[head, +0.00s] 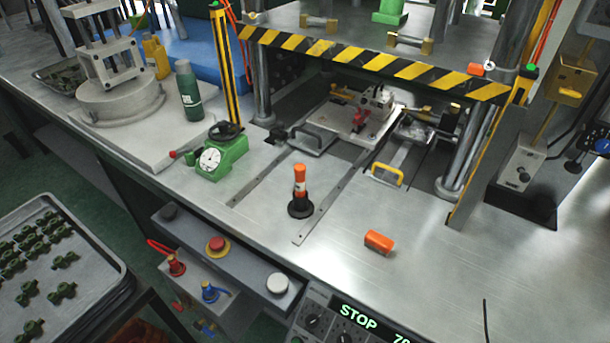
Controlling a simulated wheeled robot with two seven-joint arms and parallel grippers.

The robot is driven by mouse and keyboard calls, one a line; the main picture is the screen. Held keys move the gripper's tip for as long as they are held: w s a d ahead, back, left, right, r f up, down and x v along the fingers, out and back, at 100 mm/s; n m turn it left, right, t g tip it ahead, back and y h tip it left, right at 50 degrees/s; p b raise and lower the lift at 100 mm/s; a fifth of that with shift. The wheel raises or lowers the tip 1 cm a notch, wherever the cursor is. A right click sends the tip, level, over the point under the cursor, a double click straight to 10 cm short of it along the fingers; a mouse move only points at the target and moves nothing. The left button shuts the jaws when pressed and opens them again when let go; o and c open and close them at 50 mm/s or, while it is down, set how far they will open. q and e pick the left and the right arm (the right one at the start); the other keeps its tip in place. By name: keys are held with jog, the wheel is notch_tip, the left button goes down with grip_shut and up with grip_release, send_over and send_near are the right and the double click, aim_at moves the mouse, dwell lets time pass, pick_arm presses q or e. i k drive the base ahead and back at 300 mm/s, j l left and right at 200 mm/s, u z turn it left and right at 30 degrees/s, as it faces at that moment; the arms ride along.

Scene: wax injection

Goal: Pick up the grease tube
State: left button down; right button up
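No thing in view carries a readable grease label, so I cannot tell for sure which is the grease tube. A slim upright item (299,182) with an orange top, a pale band and a dark round base stands on the metal bench in front of the press. A short orange piece (379,242) lies on the bench to its right. A dark green cylinder (188,92) with a grey-green top stands upright at the back left. Neither of my grippers is in view.
A green dial gauge (220,155) stands left of the rails. A press with a striped yellow-black bar (370,60) rises behind. A box with buttons and valves (215,262) is at the front edge. A tray of green parts (92,262) is at left. Bench space at right front is clear.

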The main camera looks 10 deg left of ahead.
aim_at(299, 170)
jog(key=j+z, duration=0.25)
jog(key=j, duration=0.15)
jog(key=j+z, duration=0.25)
jog(key=j, duration=0.2)
jog(key=k+j+z, duration=0.1)
jog(key=j+z, duration=0.15)
jog(key=j, duration=0.15)
jog(key=k+j+z, duration=0.1)
jog(key=j+z, duration=0.2)
jog(key=k+j+z, duration=0.25)
jog(key=j, duration=0.2)
jog(key=i, duration=0.05)
